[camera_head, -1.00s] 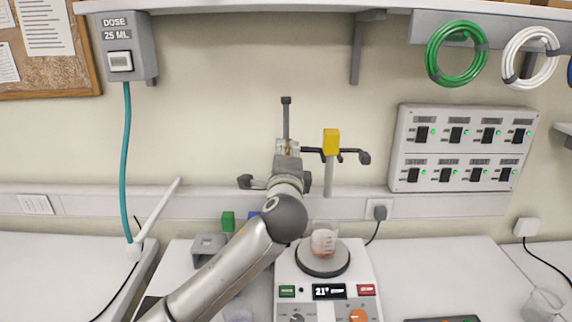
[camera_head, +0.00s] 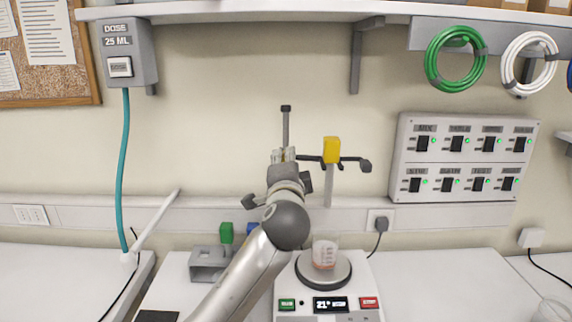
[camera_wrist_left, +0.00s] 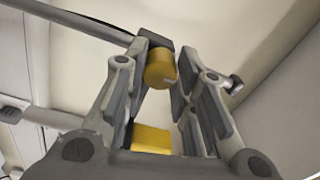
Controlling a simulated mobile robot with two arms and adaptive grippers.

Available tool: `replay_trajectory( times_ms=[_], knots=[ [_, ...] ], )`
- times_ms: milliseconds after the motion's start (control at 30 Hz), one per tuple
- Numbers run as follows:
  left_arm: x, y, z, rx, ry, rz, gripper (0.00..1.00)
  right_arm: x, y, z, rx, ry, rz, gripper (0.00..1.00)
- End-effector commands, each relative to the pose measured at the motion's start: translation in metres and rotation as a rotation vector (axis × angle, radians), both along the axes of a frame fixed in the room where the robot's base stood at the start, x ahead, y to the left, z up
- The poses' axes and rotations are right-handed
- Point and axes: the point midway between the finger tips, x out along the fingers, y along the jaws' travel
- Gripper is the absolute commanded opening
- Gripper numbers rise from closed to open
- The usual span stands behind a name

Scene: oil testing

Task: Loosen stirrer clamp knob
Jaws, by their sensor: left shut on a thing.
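My left gripper (camera_head: 284,154) reaches up from the bottom of the head view to the stirrer stand. In the left wrist view, the gripper (camera_wrist_left: 162,66) is shut on a yellow cylindrical knob (camera_wrist_left: 160,70), which sits between its fingertips. A yellow block (camera_wrist_left: 152,139) shows lower between the fingers. In the head view the gripped knob is hidden by the gripper. A yellow block (camera_head: 331,150) stands on the grey post (camera_head: 329,188), just right of the gripper. A dark upright rod (camera_head: 286,128) rises behind the gripper. My right gripper is not in view.
A hotplate (camera_head: 324,284) carrying a beaker (camera_head: 325,254) stands below, right of my arm. A switch panel (camera_head: 460,184) hangs right; the bench to the right has free room.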

Motion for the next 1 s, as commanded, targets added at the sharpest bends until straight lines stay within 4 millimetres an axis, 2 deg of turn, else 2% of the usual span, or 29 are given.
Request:
replay_trajectory(
  times_ms=[167, 200, 367, 767, 1000],
  knots=[
    [0.0, 0.0, 0.0, -0.002, 0.0, 0.001, 0.02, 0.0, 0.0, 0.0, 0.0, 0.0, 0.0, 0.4],
    [0.0, 0.0, 0.0, -0.001, 0.0, 0.001, 0.3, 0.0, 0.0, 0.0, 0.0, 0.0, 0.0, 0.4],
    [0.0, 0.0, 0.0, -0.001, 0.0, 0.0, 0.49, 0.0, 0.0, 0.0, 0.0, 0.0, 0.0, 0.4],
    [-0.004, 0.0, 0.0, 0.0, -0.001, -0.001, 0.49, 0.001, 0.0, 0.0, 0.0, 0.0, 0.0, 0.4],
    [-0.034, 0.0, -0.001, -0.002, 0.0, -0.002, 0.49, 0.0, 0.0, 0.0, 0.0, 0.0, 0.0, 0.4]
  ],
)
